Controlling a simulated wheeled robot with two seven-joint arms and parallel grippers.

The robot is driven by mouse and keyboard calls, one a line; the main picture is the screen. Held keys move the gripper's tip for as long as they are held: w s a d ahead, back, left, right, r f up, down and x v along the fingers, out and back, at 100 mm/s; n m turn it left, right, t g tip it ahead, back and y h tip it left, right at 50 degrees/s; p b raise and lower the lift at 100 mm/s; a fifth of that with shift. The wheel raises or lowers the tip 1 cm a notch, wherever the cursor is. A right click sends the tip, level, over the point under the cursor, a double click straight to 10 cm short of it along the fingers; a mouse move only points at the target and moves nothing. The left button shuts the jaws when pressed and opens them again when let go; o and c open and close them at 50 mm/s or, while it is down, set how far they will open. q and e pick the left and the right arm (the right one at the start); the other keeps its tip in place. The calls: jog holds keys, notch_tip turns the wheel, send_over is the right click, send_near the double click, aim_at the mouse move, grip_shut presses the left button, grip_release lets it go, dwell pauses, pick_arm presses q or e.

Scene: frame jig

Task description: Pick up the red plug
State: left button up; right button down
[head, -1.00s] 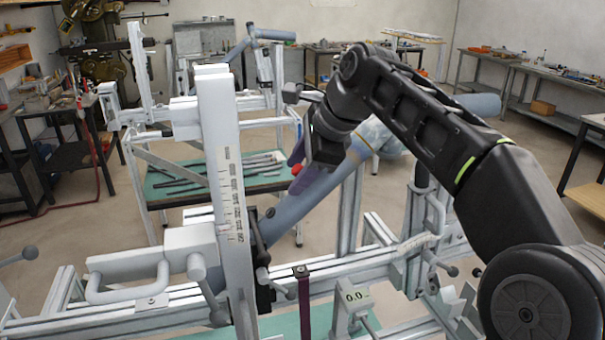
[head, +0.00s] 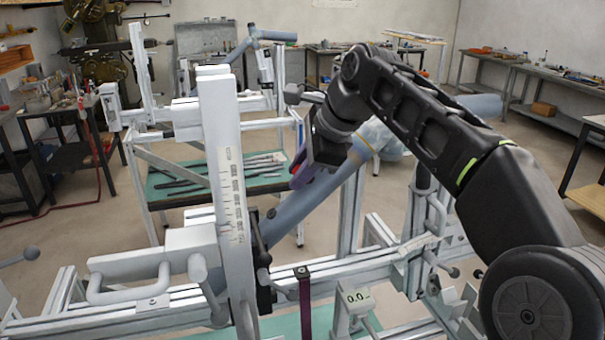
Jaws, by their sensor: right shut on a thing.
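My right gripper (head: 303,174) comes in from the right, with its dark body angled down and to the left. Its purple fingers are shut, and they and the gripper body hide most of what is between them. Only a small reddish-purple edge shows at the fingertips, which I take to be the red plug. In the picture the fingers overlap the sloping blue-grey tube (head: 290,215); I cannot tell whether they touch it. My left gripper is not in view.
The white upright scale post (head: 229,180) and clamp handles (head: 130,285) stand at left. The white jig rail (head: 345,262) runs across the front. A green-topped table (head: 165,195) with dark bars is behind, and benches line the walls.

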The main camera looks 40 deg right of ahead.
aim_at(299, 166)
jog(key=shift+r, duration=0.1)
notch_tip(299, 166, up, 5)
jog(key=shift+w+f+p, duration=0.1)
jog(key=shift+f+p, duration=0.05)
jog(key=shift+p, duration=0.3)
notch_tip(299, 166, up, 4)
jog(key=p, duration=0.3)
jog(key=shift+r+p, duration=0.65)
jog(key=shift+p, duration=0.1)
jog(key=shift+f, duration=0.1)
